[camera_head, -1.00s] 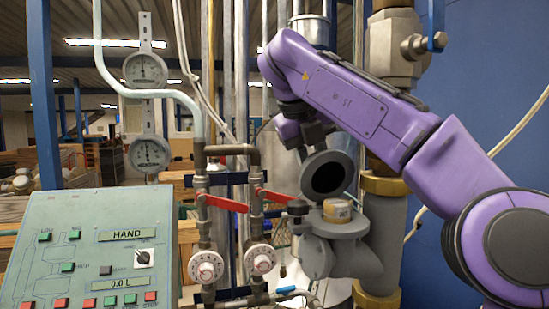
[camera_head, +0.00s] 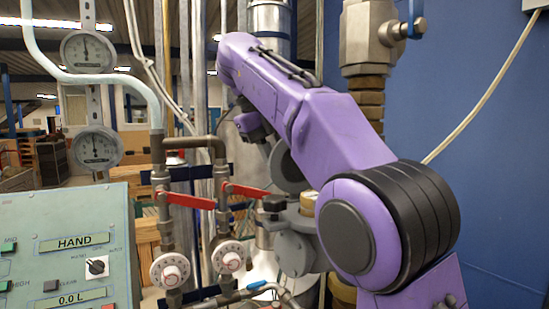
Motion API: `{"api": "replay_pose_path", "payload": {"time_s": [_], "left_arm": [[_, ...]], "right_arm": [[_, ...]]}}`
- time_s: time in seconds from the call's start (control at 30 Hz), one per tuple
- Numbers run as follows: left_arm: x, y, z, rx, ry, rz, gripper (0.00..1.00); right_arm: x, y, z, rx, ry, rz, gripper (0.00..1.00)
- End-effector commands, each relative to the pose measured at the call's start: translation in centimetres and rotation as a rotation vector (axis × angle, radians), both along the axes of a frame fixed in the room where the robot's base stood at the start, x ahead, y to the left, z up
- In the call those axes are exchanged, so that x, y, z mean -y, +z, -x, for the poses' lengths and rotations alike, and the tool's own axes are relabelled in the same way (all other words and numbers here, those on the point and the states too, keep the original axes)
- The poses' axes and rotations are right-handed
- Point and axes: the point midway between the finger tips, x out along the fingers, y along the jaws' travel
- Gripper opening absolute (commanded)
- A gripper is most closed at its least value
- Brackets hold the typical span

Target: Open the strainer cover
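The grey strainer (camera_head: 296,246) is on the pipework at lower centre, partly hidden behind my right arm. Its round grey cover (camera_head: 286,170) stands raised and tilted up above the body, its right side hidden by the arm. A brass-coloured round part (camera_head: 308,202) shows at the strainer's top. My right arm reaches in from the right and bends down. Its gripper (camera_head: 257,134) is a small dark shape at the upper left of the cover; its fingers are too hidden to tell open from shut, or whether they touch the cover. My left gripper is out of view.
Two red-handled valves (camera_head: 190,200) and white dials (camera_head: 170,270) stand left of the strainer. A green control panel (camera_head: 70,215) fills the lower left. Gauges (camera_head: 88,50) hang at upper left. A blue wall (camera_head: 480,110) lies behind at right.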

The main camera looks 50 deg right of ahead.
Motion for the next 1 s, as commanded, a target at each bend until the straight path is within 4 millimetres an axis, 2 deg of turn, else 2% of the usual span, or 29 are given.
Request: {"api": "replay_pose_path", "payload": {"time_s": [0.27, 0.3, 0.33, 0.83, 1.0], "left_arm": [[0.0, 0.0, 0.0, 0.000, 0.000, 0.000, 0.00], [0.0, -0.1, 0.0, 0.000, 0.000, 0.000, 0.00], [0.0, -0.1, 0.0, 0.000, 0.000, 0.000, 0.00], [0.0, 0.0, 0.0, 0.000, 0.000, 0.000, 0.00], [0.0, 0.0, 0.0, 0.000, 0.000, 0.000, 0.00]], "right_arm": [[-0.1, -0.2, -0.2, -0.004, 0.003, -0.003, 0.00], [-0.1, -0.2, -0.2, -0.004, 0.003, -0.003, 0.40], [-0.1, -0.2, -0.2, -0.004, 0.003, -0.003, 0.47], [0.0, -0.1, -0.1, 0.001, 0.001, -0.001, 0.47], [-0.7, 0.1, -1.3, 0.039, 0.019, 0.011, 0.47]]}}
